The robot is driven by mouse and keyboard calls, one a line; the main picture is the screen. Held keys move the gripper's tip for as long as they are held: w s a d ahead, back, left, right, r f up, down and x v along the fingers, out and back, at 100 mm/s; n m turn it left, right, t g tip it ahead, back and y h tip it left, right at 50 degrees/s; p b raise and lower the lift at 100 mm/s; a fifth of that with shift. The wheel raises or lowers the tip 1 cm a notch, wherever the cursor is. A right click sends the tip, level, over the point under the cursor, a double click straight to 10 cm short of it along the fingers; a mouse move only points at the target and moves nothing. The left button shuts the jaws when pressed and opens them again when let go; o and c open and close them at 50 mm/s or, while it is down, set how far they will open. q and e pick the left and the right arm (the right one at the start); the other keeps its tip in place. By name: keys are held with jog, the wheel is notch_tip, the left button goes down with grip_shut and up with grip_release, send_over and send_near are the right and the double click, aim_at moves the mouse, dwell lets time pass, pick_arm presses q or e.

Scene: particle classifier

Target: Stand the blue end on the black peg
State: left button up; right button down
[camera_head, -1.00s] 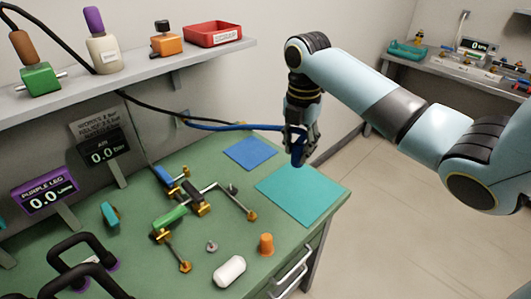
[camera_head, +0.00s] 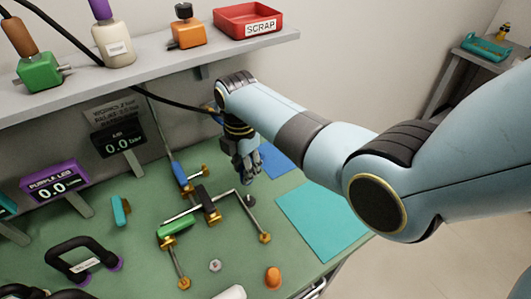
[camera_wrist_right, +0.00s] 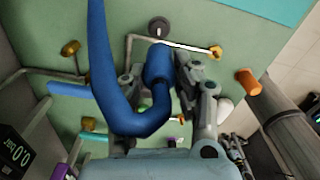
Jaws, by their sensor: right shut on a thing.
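My right gripper (camera_head: 247,172) hangs fingers-down over the green bench, just above and close to the black peg (camera_head: 250,200). It is shut on the blue end (camera_wrist_right: 158,62) of the blue hose, which shows between the fingers in the right wrist view. The blue hose (camera_wrist_right: 100,60) loops up from it; in the head view only a bit of it shows by the wrist. The black peg also shows in the wrist view (camera_wrist_right: 159,27), as a dark round knob beyond the blue end, apart from it in the picture. My left gripper is not in view.
The pipe frame with brass fittings (camera_head: 208,203) and a green valve (camera_head: 175,229) lies left of the peg. A blue mat (camera_head: 280,160) and a teal mat (camera_head: 320,222) lie to the right. An orange cap (camera_head: 273,278) stands in front. A shelf (camera_head: 200,60) is above.

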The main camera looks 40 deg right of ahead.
jog(key=shift+w+r, duration=0.1)
jog(key=shift+d, duration=0.2)
jog(key=shift+a+f, duration=0.1)
jog(key=shift+f, duration=0.1)
notch_tip(320, 180, down, 5)
jog(key=b, duration=0.4)
jog(key=shift+f, duration=0.3)
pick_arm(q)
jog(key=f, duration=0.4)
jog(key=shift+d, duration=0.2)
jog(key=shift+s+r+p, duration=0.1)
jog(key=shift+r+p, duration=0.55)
pick_arm(e)
jog(key=shift+r, duration=0.1)
dwell(0.6)
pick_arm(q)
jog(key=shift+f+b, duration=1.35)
pick_arm(e)
jog(key=shift+f, duration=1.8)
